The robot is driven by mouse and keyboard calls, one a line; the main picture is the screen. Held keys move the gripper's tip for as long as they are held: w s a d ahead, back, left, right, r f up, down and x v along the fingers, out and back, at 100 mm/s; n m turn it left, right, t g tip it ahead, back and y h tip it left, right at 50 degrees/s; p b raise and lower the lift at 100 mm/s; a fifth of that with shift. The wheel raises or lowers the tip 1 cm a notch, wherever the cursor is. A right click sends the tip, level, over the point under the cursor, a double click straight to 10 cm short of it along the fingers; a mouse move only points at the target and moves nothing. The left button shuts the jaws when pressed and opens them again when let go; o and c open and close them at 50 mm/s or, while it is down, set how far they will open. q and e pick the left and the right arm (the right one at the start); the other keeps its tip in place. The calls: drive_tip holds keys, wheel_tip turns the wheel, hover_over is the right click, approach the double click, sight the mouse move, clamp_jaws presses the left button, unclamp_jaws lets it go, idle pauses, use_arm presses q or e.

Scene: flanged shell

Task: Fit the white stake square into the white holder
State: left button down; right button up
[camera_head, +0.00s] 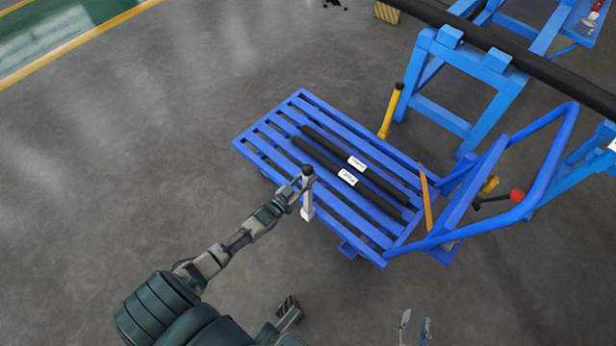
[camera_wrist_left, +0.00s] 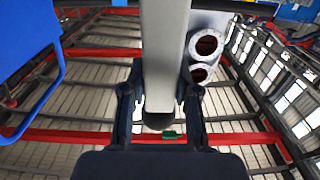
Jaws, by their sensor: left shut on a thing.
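The white stake (camera_head: 307,207) is a pale square bar with a dark knob at one end. My left gripper (camera_head: 304,183) is shut on it near the dark end and holds it roughly upright by the blue cart's near edge. In the left wrist view the stake (camera_wrist_left: 164,50) runs between the two fingers, with its dark end below. My right gripper (camera_head: 415,327) shows only two separated fingertips at the bottom edge, with nothing seen between them. I cannot make out the white holder for certain in either view.
A blue slatted cart (camera_head: 268,150) carries two black labelled bars (camera_head: 345,178) and has a blue tube handle (camera_head: 548,180). A yellow post (camera_head: 390,110) and a blue frame (camera_head: 475,62) stand beyond. In the wrist view a pale part with round openings (camera_wrist_left: 207,22) is behind the stake. Floor at left is clear.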

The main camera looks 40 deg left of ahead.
use_arm(q)
drive_tip(key=shift+f+b, duration=0.65)
drive_tip(key=shift+f, duration=0.2)
drive_tip(key=c, duration=0.8)
unclamp_jaws()
drive_tip(key=shift+f, duration=0.1)
drive_tip(key=s, duration=1.2)
drive_tip(key=shift+a+f, duration=0.1)
drive_tip(key=shift+a, duration=0.3)
drive_tip(key=shift+d, duration=0.1)
